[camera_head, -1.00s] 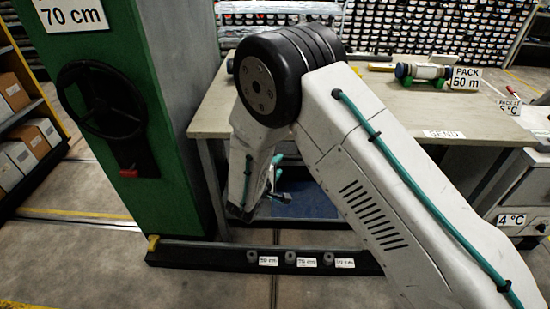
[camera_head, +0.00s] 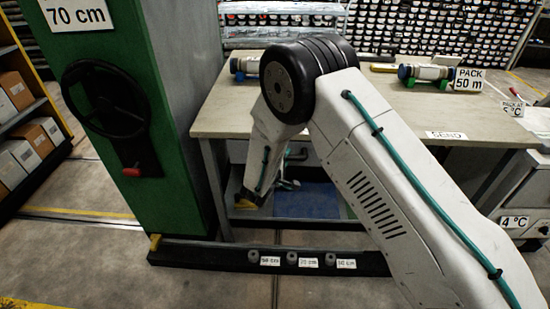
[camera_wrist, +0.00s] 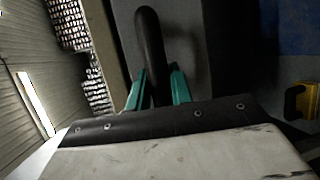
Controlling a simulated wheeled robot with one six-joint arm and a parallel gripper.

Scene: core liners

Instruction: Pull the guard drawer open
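The wrist view shows a thick dark curved bar (camera_wrist: 151,50), shaped like a handle, in front of a grey-brown face. My gripper (camera_wrist: 158,82) has its two teal fingers on either side of this bar, close to it. Whether they touch or grip it I cannot tell. In the head view my gripper (camera_head: 290,165) is low under the table's left part, largely hidden behind my arm. No part is clearly recognisable as the guard drawer.
The table (camera_head: 400,110) holds two dark-capped cylinders, one (camera_head: 425,72) by the PACK sign. A green column with a black handwheel (camera_head: 105,103) stands left. A dark floor rail (camera_head: 200,252) carries small knobs. A yellow fitting (camera_wrist: 300,101) shows right in the wrist view.

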